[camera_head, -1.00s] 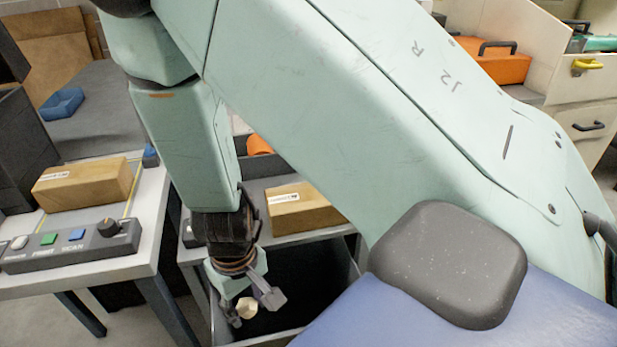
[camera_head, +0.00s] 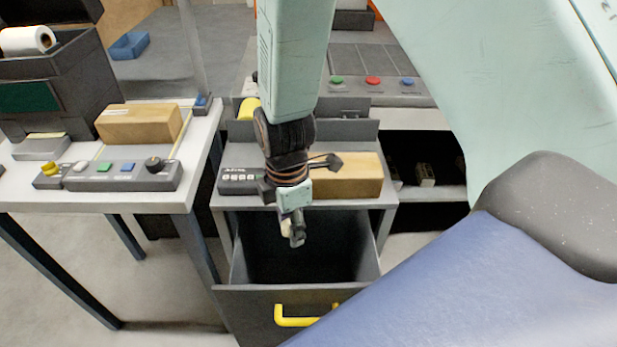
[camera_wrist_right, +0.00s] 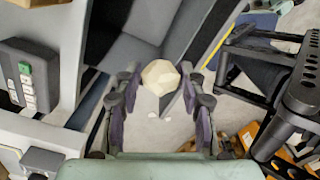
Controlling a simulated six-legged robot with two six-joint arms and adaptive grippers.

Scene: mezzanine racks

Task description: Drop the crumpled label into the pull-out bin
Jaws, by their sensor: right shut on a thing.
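The crumpled label is a small cream, faceted lump (camera_wrist_right: 160,77). My right gripper (camera_wrist_right: 155,92) is shut on it, with one finger on each side in the right wrist view. In the head view the right gripper (camera_head: 294,238) points down, and the label (camera_head: 286,230) shows small at its fingertips. The pull-out bin (camera_head: 262,294) is a dark grey drawer, open at the top, with a yellow handle on its front. The gripper appears over the bin's opening; its exact height above the rim is hard to tell. My left gripper is not in view.
The bin's cabinet carries a cardboard box (camera_head: 345,176) and a dark button unit (camera_head: 240,181) behind the gripper. A white table (camera_head: 150,197) on the left holds a control strip (camera_head: 122,175), another box (camera_head: 138,124) and a dark printer (camera_head: 48,85).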

